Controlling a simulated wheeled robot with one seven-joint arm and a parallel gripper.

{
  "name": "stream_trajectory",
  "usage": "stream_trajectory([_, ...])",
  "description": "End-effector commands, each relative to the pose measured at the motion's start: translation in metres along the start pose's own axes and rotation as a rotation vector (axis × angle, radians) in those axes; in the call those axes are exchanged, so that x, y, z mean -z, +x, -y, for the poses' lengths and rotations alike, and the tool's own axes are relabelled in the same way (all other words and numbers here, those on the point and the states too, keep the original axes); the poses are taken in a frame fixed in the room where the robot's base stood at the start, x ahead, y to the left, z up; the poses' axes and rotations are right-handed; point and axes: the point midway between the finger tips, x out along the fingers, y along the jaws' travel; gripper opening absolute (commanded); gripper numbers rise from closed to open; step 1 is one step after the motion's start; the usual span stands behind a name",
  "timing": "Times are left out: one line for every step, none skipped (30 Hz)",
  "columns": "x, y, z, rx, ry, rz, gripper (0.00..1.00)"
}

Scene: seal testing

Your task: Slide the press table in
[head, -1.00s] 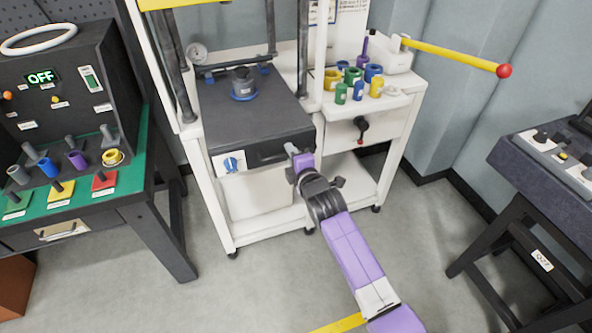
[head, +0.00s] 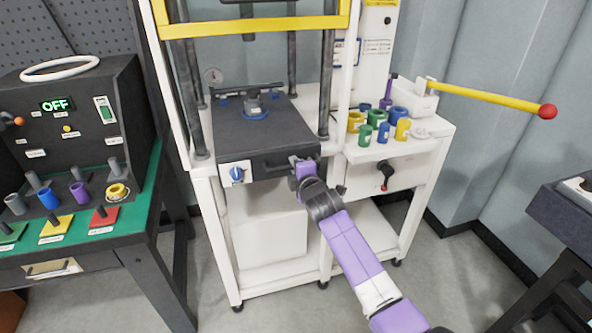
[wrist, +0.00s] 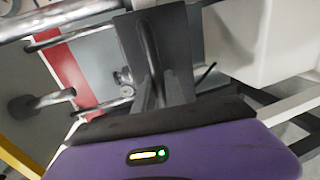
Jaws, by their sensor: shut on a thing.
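The press table (head: 236,132) is a dark grey slab between the posts of the white press frame (head: 201,185). Its front edge lies close to the frame's front. A dark round fixture with a blue ring (head: 255,109) sits on top, toward the back. My gripper (head: 301,164) is shut at the right end of the table's front edge, on what looks like its handle. The grip itself is mostly hidden by my purple wrist. In the wrist view my gripper (wrist: 152,92) is shut around a dark bar, partly hidden.
A yellow lever with a red knob (head: 547,111) sticks out at right. Coloured cylinders (head: 382,132) stand on the side shelf. A green-topped bench (head: 142,200) with a control box reading OFF is at left. Open floor lies in front.

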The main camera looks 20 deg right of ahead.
Motion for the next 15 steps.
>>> stream_trajectory([0.0001,0.0007,-0.0005,0.0,0.0,0.0,0.0])
stream_trajectory([0.0001,0.0007,-0.0007,-0.001,0.0,0.0,0.0])
stream_trajectory([0.0001,0.0007,-0.0009,-0.001,0.0,0.0,0.0])
stream_trajectory([0.0001,0.0007,-0.001,-0.001,0.0,0.0,0.0])
stream_trajectory([0.0001,0.0007,-0.0012,-0.001,0.0,0.0,0.0])
stream_trajectory([0.0001,0.0007,-0.0013,-0.001,0.0,0.0,0.0])
stream_trajectory([0.0001,0.0007,-0.0014,-0.002,0.0,0.0,0.0])
stream_trajectory([0.0002,0.0008,-0.0015,-0.002,0.0,0.0,0.0])
stream_trajectory([0.0001,0.0008,-0.0017,-0.002,0.0,0.0,0.0])
stream_trajectory([0.0001,0.0008,-0.0017,-0.002,0.0,0.0,0.2])
stream_trajectory([0.0001,0.0007,-0.0017,-0.002,0.0,0.0,0.26])
stream_trajectory([0.0001,0.0007,-0.0017,-0.002,0.0,0.0,0.34])
stream_trajectory([0.0002,0.0007,-0.0017,-0.002,0.0,0.0,0.35])
stream_trajectory([0.0001,0.0006,-0.0018,-0.003,0.0,0.0,0.35])
stream_trajectory([0.0001,0.0006,-0.002,-0.003,0.0,0.0,0.35])
